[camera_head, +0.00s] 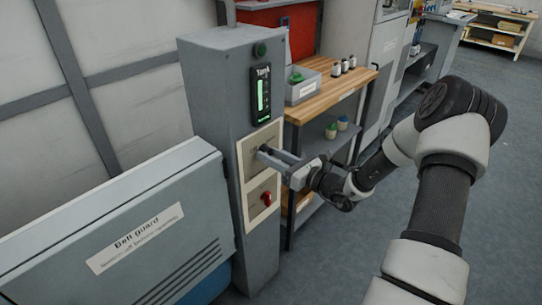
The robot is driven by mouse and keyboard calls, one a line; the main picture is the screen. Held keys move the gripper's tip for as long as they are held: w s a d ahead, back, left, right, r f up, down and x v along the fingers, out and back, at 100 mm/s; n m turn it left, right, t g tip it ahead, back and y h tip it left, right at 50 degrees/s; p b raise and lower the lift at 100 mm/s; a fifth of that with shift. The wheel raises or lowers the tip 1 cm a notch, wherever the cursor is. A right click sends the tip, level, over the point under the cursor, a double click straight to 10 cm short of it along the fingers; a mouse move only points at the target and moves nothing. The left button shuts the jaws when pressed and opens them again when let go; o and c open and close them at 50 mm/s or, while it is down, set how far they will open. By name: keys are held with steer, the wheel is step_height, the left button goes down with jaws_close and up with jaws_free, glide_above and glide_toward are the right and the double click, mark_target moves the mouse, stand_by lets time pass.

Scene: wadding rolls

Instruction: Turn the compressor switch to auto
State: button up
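A grey upright control cabinet (215,120) stands left of centre, with two cream panels on its front. My gripper (266,153) reaches in from the right, its fingertips at the upper cream panel (254,142). The fingers and hand cover much of this panel, so any switch there is hidden. I cannot tell whether the fingers touch or hold anything. A red knob (267,199) sits on the lower cream panel (254,213), below my gripper and apart from it. The panel labels are too small to read.
A tank gauge (261,96) with a green bar and a dark green round button (260,49) sit higher on the cabinet. A grey belt guard (120,225) stands at left. A wooden-topped bench (330,92) with a grey bin (303,88) stands behind. Floor at right is clear.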

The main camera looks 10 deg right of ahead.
steer(key=c, duration=0.4)
steer(key=shift+o, duration=0.2)
steer(key=shift+r+m+p, duration=0.1)
steer(key=shift+m+p, duration=0.2)
steer(key=shift+p, duration=0.05)
steer(key=m+p, duration=0.2)
steer(key=p, duration=0.1)
steer(key=shift+r+m, duration=0.1)
steer(key=shift+m, duration=0.2)
steer(key=m+p, duration=0.4)
steer(key=m, duration=0.3)
steer(key=m+t+p, duration=0.1)
steer(key=m+p, duration=0.3)
steer(key=m, duration=0.4)
steer(key=shift+s+a+f, duration=0.15)
steer(key=shift+f, duration=0.05)
steer(key=shift+m, duration=0.3)
